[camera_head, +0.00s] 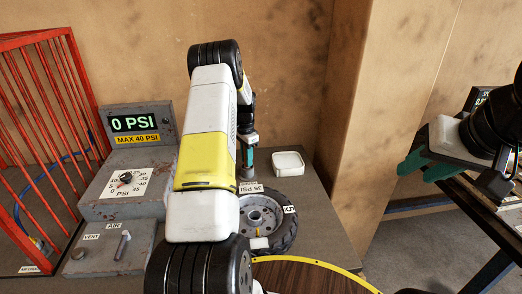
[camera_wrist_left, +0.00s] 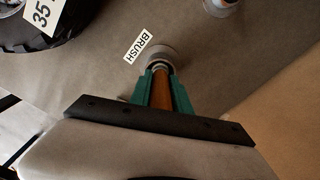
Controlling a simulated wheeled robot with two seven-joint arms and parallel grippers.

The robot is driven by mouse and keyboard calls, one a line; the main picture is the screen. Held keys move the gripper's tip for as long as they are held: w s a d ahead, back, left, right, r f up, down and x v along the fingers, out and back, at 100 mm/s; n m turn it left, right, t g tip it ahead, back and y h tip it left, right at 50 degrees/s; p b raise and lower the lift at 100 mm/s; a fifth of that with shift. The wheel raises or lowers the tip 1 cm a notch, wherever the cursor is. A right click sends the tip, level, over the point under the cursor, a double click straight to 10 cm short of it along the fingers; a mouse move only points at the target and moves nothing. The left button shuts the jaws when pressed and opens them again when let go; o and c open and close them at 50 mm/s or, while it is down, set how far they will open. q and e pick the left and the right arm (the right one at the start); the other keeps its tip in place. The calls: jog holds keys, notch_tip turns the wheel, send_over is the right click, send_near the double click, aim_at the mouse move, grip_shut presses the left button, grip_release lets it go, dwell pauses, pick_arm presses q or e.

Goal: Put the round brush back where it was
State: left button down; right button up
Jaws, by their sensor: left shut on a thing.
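My left gripper (camera_head: 247,156) is shut on the round brush, with its green fingers around the brown handle (camera_wrist_left: 161,92) in the left wrist view. The brush's pale round head (camera_wrist_left: 163,52) points away from the wrist, just beside a white BRUSH label (camera_wrist_left: 138,45) on the grey bench top. I cannot tell whether the head touches the bench. In the head view my arm hides most of the brush. My right gripper (camera_head: 428,167) is at the right edge of the head view, far from the brush; its finger gap is unclear.
A black tyre on a grey wheel (camera_head: 262,222) lies close to the brush's left in the left wrist view. A white square dish (camera_head: 288,163) stands behind it. A gauge box (camera_head: 130,180) reading 0 PSI and a red cage (camera_head: 45,120) are at left.

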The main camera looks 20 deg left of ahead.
pick_arm(q)
jog(key=c, duration=1.2)
grip_release()
jog(key=shift+f, duration=0.1)
